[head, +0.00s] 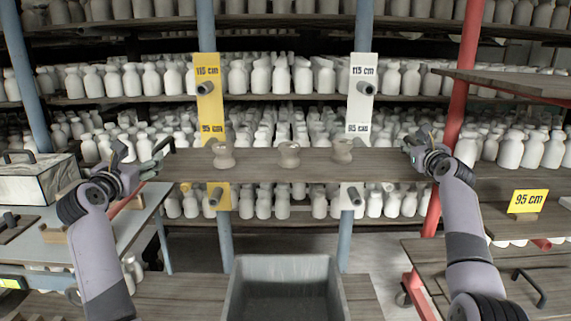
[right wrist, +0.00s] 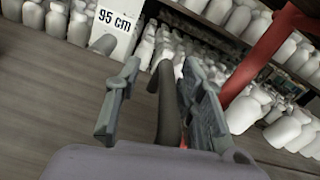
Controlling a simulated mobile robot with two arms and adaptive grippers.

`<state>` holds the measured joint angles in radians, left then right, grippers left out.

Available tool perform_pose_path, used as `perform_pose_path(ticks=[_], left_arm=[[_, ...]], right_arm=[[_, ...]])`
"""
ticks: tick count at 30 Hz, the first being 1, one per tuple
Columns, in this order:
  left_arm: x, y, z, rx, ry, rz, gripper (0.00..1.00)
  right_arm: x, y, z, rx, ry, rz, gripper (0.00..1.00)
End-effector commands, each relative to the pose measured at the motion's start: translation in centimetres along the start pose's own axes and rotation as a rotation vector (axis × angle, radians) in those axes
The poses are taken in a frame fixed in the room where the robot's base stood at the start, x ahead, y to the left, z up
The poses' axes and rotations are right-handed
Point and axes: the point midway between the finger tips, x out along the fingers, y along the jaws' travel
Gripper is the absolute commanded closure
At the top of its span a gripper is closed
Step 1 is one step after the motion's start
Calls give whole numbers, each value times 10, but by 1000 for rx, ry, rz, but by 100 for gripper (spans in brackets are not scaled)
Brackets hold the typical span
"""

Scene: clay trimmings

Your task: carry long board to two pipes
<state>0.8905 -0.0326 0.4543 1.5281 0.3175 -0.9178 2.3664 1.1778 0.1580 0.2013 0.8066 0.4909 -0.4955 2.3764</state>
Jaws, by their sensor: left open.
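A dark handle rises near each end. My left gripper (head: 150,168) is open at the board's left end, beside the left handle (head: 163,145). My right gripper (head: 414,152) is at the right end. In the right wrist view it is open, with the dark handle (right wrist: 168,105) between its fingers. Pipes stick out of a yellow plate (head: 208,70) and a white plate (head: 360,66), upper at 115 cm, lower (head: 215,196) below the board.
Shelves of white bottles (head: 283,76) fill the background. A grey bin (head: 283,262) stands below the board in front. A table with a pale box (head: 38,180) is at left. Red (head: 467,80) and blue posts flank the space. A yellow 95 cm sign (head: 528,201) stands at right.

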Motion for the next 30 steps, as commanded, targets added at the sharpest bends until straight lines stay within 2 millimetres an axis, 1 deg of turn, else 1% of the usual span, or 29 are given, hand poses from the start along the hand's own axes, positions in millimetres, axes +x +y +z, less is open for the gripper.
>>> perform_pose_path(ticks=[1, 2, 12, 23, 26, 30], left_arm=[[0, 0, 0, 0, 0, 0, 34], [0, 0, 0, 0, 0, 0, 34], [0, 0, 0, 0, 0, 0, 34], [0, 0, 0, 0, 0, 0, 34], [0, 0, 0, 0, 0, 0, 34], [0, 0, 0, 0, 0, 0, 34]], right_arm=[[0, 0, 0, 0, 0, 0, 58], [0, 0, 0, 0, 0, 0, 56], [0, 0, 0, 0, 0, 0, 34], [-1, 0, 0, 0, 0, 1, 33], [-5, 1, 0, 0, -2, 2, 33], [-17, 2, 0, 0, -3, 3, 33]])
